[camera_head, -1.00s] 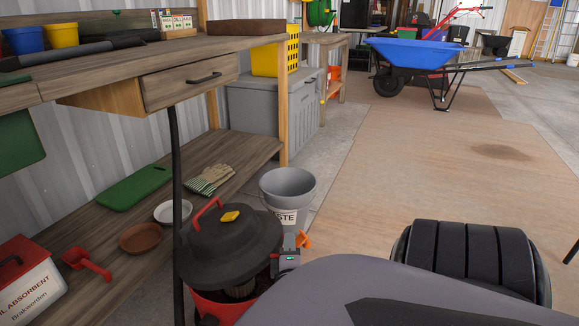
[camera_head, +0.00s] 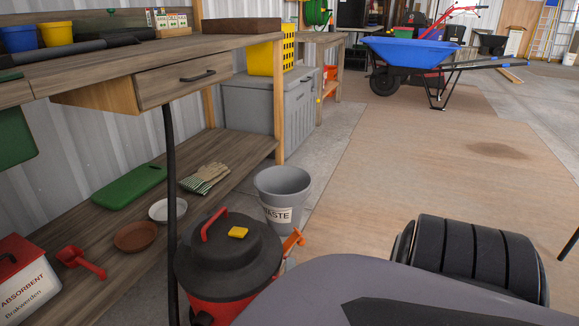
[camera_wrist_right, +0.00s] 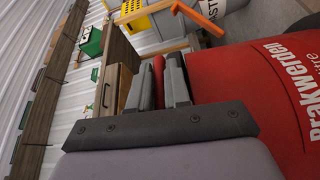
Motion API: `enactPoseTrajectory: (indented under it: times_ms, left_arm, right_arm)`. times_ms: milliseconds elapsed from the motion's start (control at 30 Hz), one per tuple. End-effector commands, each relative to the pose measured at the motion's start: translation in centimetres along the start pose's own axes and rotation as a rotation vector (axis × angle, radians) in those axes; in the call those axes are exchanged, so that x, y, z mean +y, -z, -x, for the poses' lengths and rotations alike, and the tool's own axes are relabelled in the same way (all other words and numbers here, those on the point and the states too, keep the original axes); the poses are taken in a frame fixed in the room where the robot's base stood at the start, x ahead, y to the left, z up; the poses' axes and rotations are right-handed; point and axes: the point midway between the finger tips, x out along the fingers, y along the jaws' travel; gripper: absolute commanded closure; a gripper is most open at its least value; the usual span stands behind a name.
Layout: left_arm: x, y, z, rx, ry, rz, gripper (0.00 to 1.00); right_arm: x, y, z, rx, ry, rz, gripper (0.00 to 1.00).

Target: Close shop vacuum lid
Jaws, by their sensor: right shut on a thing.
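The shop vacuum (camera_head: 205,300) stands on the floor beside the lower shelf, with a red body and a round dark lid (camera_head: 255,255). The lid carries a red handle (camera_head: 213,224) and a yellow piece (camera_head: 238,232), and lies roughly level on the body. The vacuum's red lettered side (camera_wrist_right: 285,90) fills the right of the right wrist view. My right gripper (camera_wrist_right: 163,85) is beside that side, its fingers shut on a narrow red part. I cannot tell which part of the vacuum this is. In the head view its fingers are hidden. My left gripper is not in view.
A grey waste bin (camera_head: 283,191) stands just behind the vacuum, with an orange piece (camera_head: 292,241) between them. The lower shelf holds gloves (camera_head: 207,176) and dishes. Open floor (camera_head: 400,170) lies to the right.

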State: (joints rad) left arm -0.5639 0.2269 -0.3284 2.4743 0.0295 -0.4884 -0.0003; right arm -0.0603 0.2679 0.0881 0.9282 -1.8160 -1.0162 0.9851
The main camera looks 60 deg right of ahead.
Motion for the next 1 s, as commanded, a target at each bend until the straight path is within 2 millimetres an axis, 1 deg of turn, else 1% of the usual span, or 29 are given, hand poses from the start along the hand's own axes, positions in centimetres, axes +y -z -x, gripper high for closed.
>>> enactPoseTrajectory:
  times_ms: [300,800,833,867,900,1000]
  left_arm:
    - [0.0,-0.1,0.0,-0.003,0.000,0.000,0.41]
    - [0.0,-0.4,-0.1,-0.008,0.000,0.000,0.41]
    - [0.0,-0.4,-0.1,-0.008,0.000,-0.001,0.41]
    - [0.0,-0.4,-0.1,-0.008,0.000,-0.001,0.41]
    - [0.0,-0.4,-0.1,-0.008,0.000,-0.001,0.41]
    - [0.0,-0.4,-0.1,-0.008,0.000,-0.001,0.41]
  right_arm:
    - [-1.1,0.0,0.0,0.002,-0.010,-0.030,1.00]
    - [-1.5,-0.2,0.1,0.000,-0.005,-0.030,1.00]
    - [-1.5,-0.2,0.1,0.000,-0.005,-0.030,0.73]
    - [-1.5,-0.2,0.1,0.000,-0.004,-0.030,0.64]
    - [-1.5,-0.2,0.1,0.000,-0.005,-0.030,0.62]
    - [-1.4,-0.2,0.1,0.000,-0.008,-0.031,0.62]
